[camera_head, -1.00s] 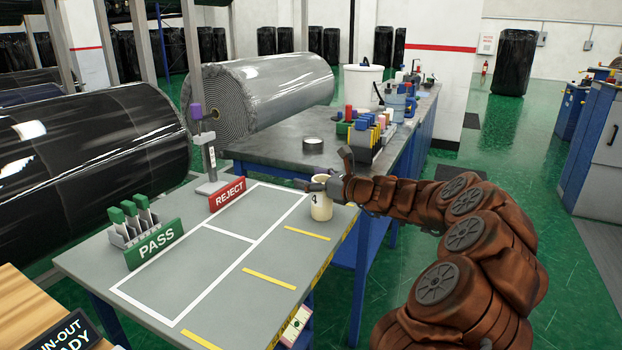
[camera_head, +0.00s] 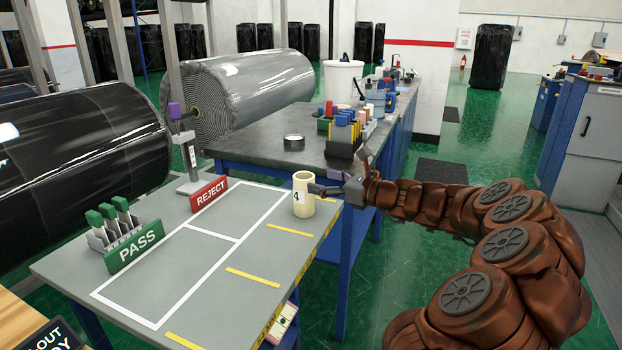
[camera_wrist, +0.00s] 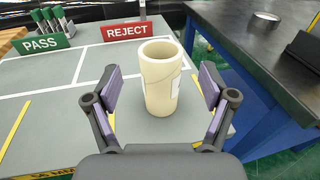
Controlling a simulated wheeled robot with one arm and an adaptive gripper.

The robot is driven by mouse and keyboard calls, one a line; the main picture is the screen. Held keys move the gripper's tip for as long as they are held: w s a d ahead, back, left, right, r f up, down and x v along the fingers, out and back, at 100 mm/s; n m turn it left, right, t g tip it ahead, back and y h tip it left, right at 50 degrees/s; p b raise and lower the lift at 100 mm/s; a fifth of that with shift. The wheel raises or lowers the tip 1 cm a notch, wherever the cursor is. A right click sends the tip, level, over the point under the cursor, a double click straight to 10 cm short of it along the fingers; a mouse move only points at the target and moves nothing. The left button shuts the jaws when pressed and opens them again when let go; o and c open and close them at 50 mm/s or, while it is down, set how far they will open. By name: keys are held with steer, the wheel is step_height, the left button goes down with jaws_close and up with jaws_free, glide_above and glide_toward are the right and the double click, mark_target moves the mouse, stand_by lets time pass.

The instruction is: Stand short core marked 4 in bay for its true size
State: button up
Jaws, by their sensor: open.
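The short core marked 4 (camera_head: 303,196) is a cream, hollow tube. It stands upright at the far right corner of the grey table (camera_head: 215,268), past the last yellow line. In the wrist view the core (camera_wrist: 160,82) stands between and just beyond my open fingers, its pale label partly turned to the right. My gripper (camera_head: 335,186) is open and empty, to the right of the core in the head view. My gripper's purple-padded fingers (camera_wrist: 160,97) show on both sides in the wrist view. Yellow lines (camera_head: 253,277) divide the table's right edge into bays; their size markings are unreadable.
The green PASS sign (camera_head: 137,246) with green-topped gauges (camera_head: 108,217) and the red REJECT sign (camera_head: 209,193) stand along the table's far left side. A purple-topped stand (camera_head: 186,150) is behind them. A dark bench (camera_head: 262,150) with a tape roll adjoins. The white-lined middle is clear.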

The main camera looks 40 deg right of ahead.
steer(key=shift+v, duration=0.95)
